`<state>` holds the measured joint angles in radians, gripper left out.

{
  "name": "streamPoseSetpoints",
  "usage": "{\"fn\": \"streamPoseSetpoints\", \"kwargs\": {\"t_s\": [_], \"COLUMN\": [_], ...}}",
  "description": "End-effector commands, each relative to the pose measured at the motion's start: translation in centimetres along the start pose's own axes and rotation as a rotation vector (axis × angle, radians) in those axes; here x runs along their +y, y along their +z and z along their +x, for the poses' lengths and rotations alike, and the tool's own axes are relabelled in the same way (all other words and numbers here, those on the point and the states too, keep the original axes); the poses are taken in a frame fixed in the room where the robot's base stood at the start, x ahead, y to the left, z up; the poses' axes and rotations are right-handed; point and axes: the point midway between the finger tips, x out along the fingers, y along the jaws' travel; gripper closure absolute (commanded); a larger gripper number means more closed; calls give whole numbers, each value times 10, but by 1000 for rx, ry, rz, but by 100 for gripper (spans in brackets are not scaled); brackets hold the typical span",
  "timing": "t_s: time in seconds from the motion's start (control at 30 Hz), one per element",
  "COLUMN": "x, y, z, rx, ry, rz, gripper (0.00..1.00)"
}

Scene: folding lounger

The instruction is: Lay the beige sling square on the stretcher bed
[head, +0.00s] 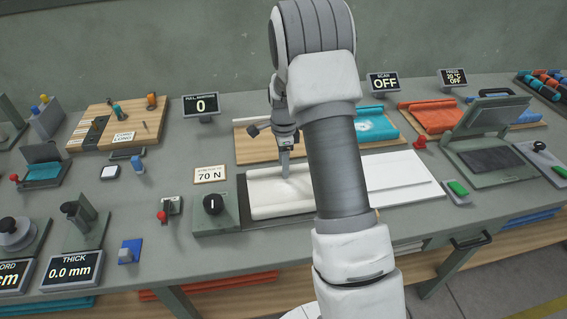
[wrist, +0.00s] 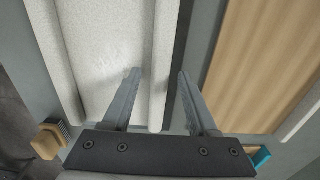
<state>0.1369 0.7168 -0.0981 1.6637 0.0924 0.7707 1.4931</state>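The pale, off-white sling (head: 270,208) lies on the dark-edged stretcher bed (head: 243,212) near the table's front, its long edges shaped like rolls. My gripper (head: 286,170) points down over the sling's far long edge. In the wrist view the sling (wrist: 105,50) fills the left half, with a thick rolled edge (wrist: 166,50) running up the middle. My open gripper (wrist: 158,80) has one fingertip on each side of that roll; I cannot tell whether they touch it. My arm hides the sling's right part in the head view.
A white panel (head: 398,172) lies to the right. Behind is a wooden board (head: 250,147) with coloured rolls (head: 376,128). A hinged press (head: 488,150) stands further right.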

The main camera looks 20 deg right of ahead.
Motion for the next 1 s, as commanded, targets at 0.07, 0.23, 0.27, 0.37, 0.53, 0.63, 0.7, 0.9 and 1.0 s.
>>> {"fn": "streamPoseSetpoints", "kwargs": {"t_s": [0.07,0.23,0.27,0.37,0.53,0.63,0.7,0.9,1.0], "x": [0,0,0,-1,-1,-1,-1,0,0], "y": [0,0,0,0,0,0,0,0,0], "z": [0,-4,-7,-19,-54,-78,-92,-122,-130], "rx": [0,0,0,-1,0,0,0,0,0], "ry": [0,-1,-1,-3,-6,-6,-5,-3,-3], "rz": [0,0,0,1,0,-1,-1,0,-1], "gripper": [41,41,41,41,41,41,41,41,41]}}
